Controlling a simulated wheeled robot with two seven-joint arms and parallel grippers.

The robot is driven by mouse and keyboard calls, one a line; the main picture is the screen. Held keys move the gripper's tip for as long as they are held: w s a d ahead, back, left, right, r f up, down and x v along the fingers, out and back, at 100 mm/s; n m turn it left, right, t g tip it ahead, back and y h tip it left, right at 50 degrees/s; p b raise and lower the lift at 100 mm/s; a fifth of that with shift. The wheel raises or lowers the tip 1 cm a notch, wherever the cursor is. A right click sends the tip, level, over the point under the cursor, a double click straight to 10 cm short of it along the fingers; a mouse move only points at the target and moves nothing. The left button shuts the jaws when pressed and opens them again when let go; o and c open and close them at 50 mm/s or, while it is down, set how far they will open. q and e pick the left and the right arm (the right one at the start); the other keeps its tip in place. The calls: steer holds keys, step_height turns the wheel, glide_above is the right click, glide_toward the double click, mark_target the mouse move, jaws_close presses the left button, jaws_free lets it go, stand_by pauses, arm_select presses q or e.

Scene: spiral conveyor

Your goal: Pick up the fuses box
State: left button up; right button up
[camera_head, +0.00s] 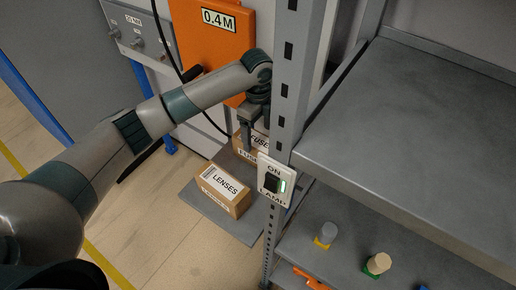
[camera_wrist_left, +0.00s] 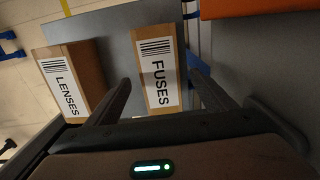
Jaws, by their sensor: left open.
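The fuses box (camera_head: 240,157) is a brown cardboard box with a white label, on a grey surface behind the shelf post. In the head view my left gripper and the post partly hide it. The left wrist view shows the fuses box (camera_wrist_left: 157,72) with its label and barcode, lying between the two fingers in the picture. My left gripper (camera_head: 249,140) is open, pointing down right at the box. I cannot tell whether the fingers touch it. My right gripper is not in view.
A lenses box (camera_head: 222,191) stands beside it on the grey surface (camera_head: 243,231). The metal shelf post (camera_head: 295,75) with a lamp switch (camera_head: 275,181) is close to my gripper's right. An orange panel (camera_head: 213,45) is behind. Shelves (camera_head: 430,110) fill the right side.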

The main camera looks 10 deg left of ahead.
mark_target(258, 141)
arm_select(q)
steer(key=shift+f, duration=0.1)
steer(key=shift+s+f+p, duration=0.1)
steer(key=shift+f+p, duration=0.25)
steer(key=shift+f, duration=0.05)
step_height(258, 141, down, 3)
steer(key=shift+f+p, duration=0.1)
steer(key=shift+p, duration=0.5)
steer(key=shift+f, duration=0.6)
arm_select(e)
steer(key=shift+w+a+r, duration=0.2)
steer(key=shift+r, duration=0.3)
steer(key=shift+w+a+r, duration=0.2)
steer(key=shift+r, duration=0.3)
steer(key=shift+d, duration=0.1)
arm_select(q)
steer(key=shift+c, duration=1.1)
steer(key=c, duration=1.1)
steer(key=shift+c, duration=0.2)
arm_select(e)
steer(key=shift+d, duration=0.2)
